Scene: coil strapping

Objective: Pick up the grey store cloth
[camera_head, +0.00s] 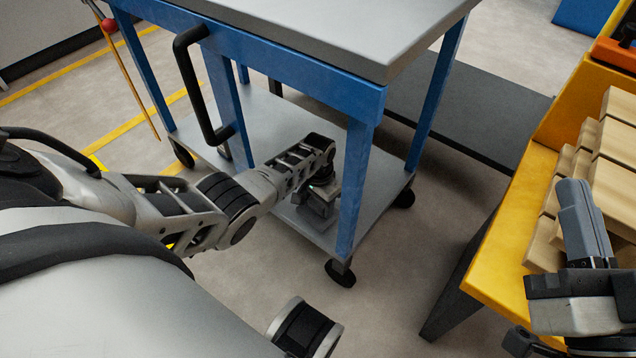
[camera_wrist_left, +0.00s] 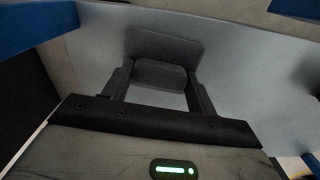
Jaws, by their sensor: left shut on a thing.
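The grey store cloth (camera_wrist_left: 165,48) shows in the left wrist view as a dark grey folded piece with a thicker part between my fingers. My left gripper (camera_wrist_left: 160,78) is shut on it, one finger on each side. In the head view my left gripper (camera_head: 318,203) reaches down to the lower shelf (camera_head: 262,122) of the blue cart. There the cloth is mostly hidden by the gripper, and I cannot tell whether it touches the shelf. My right gripper (camera_head: 585,220) is at the right, its fingers together, with nothing seen in it.
The cart's grey top (camera_head: 350,25) and blue front leg (camera_head: 354,190) stand close to my left arm. A black handle (camera_head: 190,85) sticks out at the left. A yellow bench (camera_head: 510,250) with wooden blocks (camera_head: 605,150) is at the right. Open floor lies between.

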